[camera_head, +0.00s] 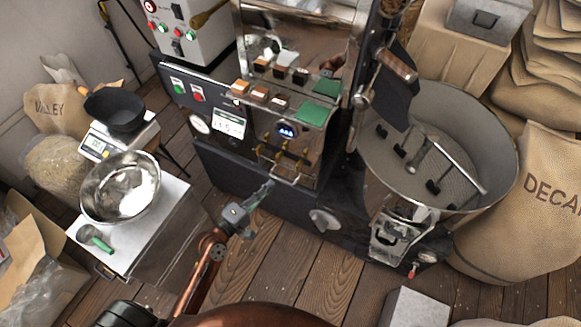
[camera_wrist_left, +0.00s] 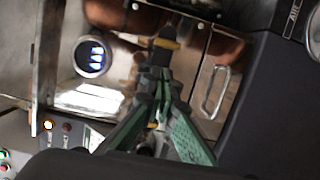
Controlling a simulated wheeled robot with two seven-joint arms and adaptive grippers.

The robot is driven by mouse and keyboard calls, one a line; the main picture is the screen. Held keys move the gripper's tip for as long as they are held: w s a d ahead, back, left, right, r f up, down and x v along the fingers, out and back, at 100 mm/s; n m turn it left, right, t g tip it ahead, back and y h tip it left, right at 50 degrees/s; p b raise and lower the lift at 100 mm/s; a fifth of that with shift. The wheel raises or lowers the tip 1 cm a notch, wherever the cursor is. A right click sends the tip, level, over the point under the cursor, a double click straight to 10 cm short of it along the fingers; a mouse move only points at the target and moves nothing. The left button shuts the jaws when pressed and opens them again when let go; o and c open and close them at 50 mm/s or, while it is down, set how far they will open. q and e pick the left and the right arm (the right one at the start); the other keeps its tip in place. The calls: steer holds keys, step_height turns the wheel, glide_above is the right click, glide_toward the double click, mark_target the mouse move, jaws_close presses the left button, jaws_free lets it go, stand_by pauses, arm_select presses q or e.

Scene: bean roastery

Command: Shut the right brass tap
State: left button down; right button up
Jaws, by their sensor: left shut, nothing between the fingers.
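Small brass taps sit in a row on the polished front of the roaster (camera_head: 313,150), below the round blue display (camera_head: 287,130). The right brass tap (camera_head: 302,153) is small in the head view; I cannot tell from its handle whether it is open or shut. My left gripper (camera_head: 268,188) is shut and empty, below and left of the taps, near the metal pull handle. In the left wrist view its green-padded fingers (camera_wrist_left: 164,85) are together, with a brass-coloured tap part (camera_wrist_left: 166,43) just beyond their tips. They partly hide the tap row. My right gripper is not in view.
A metal pull handle (camera_head: 277,174) sticks out below the taps. A round cooling tray (camera_head: 500,185) stands to the right. A cart with a steel bowl (camera_head: 120,187) and a green-handled scoop (camera_head: 95,238) is at left. Open wooden floor lies in front.

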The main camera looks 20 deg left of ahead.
mark_target(299, 165)
arm_select(q)
steer(key=shift+r, duration=0.2)
steer(key=b+x, duration=0.2)
steer(key=x, duration=0.8)
steer(key=shift+f, duration=0.15)
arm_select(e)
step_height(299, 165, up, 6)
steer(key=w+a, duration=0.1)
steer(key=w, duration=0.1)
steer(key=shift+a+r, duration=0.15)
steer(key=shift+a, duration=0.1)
